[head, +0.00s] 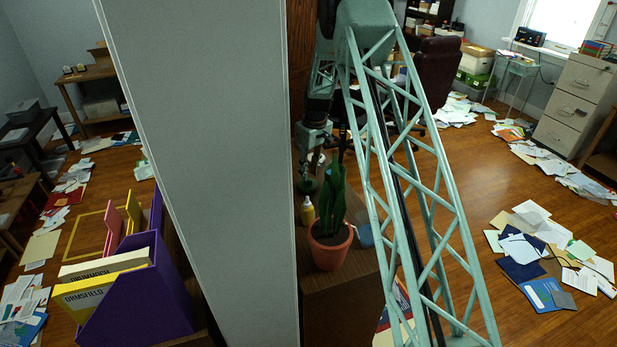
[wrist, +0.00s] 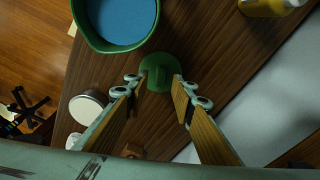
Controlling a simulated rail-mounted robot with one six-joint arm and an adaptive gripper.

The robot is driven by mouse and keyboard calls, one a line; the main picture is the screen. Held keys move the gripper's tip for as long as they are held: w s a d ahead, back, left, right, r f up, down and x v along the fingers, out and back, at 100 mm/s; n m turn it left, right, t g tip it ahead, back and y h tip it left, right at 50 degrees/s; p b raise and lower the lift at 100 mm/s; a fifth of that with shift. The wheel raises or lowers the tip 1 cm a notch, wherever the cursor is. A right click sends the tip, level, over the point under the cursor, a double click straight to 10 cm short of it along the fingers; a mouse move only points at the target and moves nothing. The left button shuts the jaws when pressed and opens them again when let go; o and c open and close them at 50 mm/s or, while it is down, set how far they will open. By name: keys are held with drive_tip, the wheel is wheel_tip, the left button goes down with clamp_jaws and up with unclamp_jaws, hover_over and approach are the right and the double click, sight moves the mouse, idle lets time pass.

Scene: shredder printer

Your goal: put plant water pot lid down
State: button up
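In the wrist view, the green plant water pot (wrist: 99,42) stands open at the top left, with a blue surface inside it. In the head view my gripper (head: 314,158) is small and partly hidden above the cabinet, behind the potted plant, and the lid cannot be made out clearly.
A yellow bottle (head: 307,211) and a plant in a terracotta pot (head: 331,252) stand on the cabinet top (head: 345,300). A round white-topped object (wrist: 86,107) is left of my fingers in the wrist view. Papers (head: 533,235) litter the floor at right.

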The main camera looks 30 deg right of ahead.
sight(310, 181)
wheel_tip(310, 181, up, 9)
drive_tip(key=s, duration=0.1)
drive_tip(key=shift+d, duration=0.15)
idle(0.9)
